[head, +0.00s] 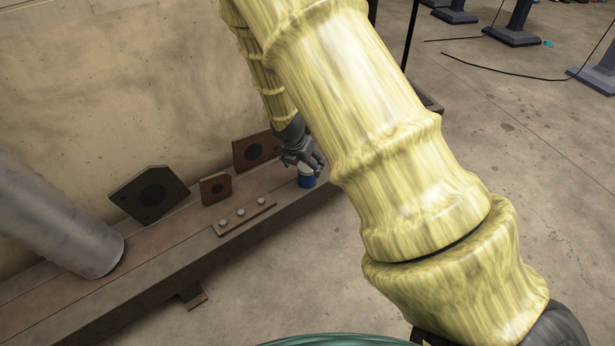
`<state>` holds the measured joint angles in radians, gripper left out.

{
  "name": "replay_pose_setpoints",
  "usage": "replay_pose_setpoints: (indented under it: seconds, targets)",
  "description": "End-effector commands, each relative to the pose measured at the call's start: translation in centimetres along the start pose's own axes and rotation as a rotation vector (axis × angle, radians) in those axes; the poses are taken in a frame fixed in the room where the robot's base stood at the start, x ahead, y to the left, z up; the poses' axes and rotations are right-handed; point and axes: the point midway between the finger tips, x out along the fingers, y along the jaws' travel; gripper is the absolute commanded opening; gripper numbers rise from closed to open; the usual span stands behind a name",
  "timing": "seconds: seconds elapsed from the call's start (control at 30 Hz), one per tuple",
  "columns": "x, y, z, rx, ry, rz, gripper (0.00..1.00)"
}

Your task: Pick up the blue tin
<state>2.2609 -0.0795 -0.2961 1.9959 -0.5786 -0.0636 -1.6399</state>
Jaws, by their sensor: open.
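The blue tin (307,181) stands near the right end of a long, low metal beam ledge (150,262), close to its front edge. Its upper part looks pale and is partly covered by my gripper. My gripper (307,168) is dark grey and points down at the tin, with its fingers open at the tin's top. I cannot tell whether the fingers touch it or stand on both sides of it.
Brown and dark plates with round holes (215,188) stand along the ledge by the wall. A flat bar with several bolts (243,215) lies left of the tin. A thick grey tube (55,215) rests at the left. Concrete floor (500,180) is open at right.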

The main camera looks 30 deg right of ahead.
Motion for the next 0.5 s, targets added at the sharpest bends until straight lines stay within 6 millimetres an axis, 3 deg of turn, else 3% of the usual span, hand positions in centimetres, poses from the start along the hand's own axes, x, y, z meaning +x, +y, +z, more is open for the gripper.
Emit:
replay_pose_setpoints:
  seconds: [0.5]
  targets:
    - [4.7, -0.4, -0.4, 0.000, 0.000, 0.000, 0.81]
